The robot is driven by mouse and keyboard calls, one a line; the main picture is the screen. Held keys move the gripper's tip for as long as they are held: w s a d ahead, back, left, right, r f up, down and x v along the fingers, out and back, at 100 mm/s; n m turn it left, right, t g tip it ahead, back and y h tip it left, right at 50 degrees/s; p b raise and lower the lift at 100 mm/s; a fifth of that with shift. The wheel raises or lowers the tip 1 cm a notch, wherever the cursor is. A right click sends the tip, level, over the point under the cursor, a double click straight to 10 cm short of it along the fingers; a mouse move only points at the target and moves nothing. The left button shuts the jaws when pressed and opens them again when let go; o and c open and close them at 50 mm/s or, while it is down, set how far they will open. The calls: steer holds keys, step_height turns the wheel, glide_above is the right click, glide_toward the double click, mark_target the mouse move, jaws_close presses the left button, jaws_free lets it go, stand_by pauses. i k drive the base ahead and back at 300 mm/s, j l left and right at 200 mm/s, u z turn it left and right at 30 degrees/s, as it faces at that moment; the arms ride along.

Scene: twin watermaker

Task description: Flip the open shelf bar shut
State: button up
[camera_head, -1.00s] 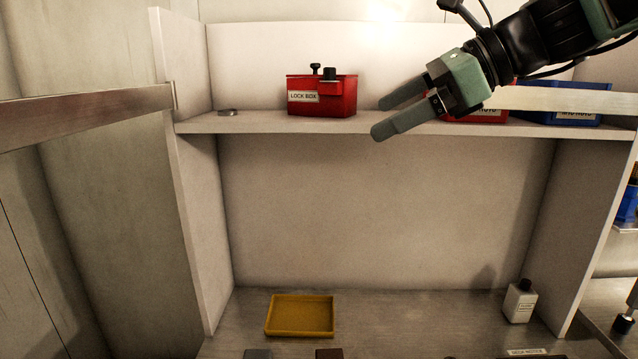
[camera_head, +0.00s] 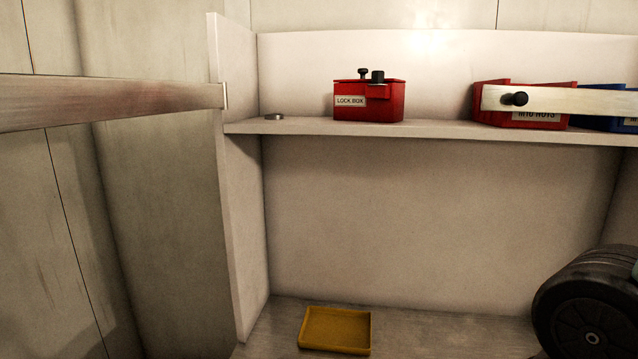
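The open shelf bar (camera_head: 110,102) is a flat metal-looking strip at the left. It meets the left upright of the shelf at a small bracket (camera_head: 225,95) and sticks out toward me, leaving the picture at the left edge. A second, pale bar (camera_head: 580,101) lies across the right part of the shelf (camera_head: 400,130), with a black knob (camera_head: 515,99) near its left end.
A red lock box (camera_head: 368,102) and a small metal disc (camera_head: 274,117) stand on the shelf's left part. A red bin (camera_head: 493,105) and a blue bin (camera_head: 600,122) sit behind the pale bar. A yellow tray (camera_head: 336,331) lies below. Space before the left shelf is clear.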

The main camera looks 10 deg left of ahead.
mark_target(29, 102)
steer(key=j+u, duration=0.45)
steer(key=j, duration=1.2)
